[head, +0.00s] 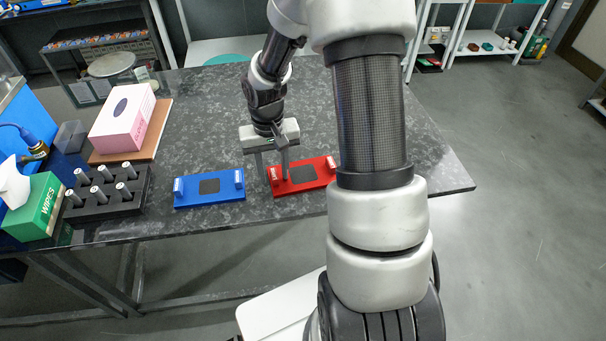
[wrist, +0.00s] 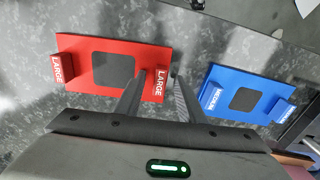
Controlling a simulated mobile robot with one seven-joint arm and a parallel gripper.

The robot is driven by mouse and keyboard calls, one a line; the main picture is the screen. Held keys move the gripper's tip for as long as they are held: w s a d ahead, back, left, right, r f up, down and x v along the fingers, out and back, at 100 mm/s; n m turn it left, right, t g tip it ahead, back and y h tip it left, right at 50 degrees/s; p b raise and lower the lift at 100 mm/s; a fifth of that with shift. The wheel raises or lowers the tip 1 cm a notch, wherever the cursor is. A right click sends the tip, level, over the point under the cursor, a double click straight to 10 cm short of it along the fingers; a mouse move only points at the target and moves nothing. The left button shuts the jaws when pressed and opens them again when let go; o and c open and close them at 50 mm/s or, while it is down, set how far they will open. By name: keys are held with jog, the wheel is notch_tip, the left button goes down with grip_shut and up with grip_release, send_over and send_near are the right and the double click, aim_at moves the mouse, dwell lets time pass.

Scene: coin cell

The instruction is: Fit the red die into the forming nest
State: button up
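The red die (head: 312,184) is a flat red plate with a dark square in its middle and an upright red tab at each end. It lies on the dark stone table, right of the blue die. In the wrist view the red die (wrist: 120,50) has tabs marked LARGE. My gripper (head: 275,180) points down at its left end in the head view. In the wrist view my gripper's fingers (wrist: 160,82) are apart, on either side of one LARGE tab; I cannot tell whether they touch it. I cannot make out the forming nest in either view.
A blue die (head: 182,200), marked MEDIUM in the wrist view (wrist: 265,88), lies close beside. The table behind the dies is clear.

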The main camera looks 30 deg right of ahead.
grip_shut()
dwell(0.3)
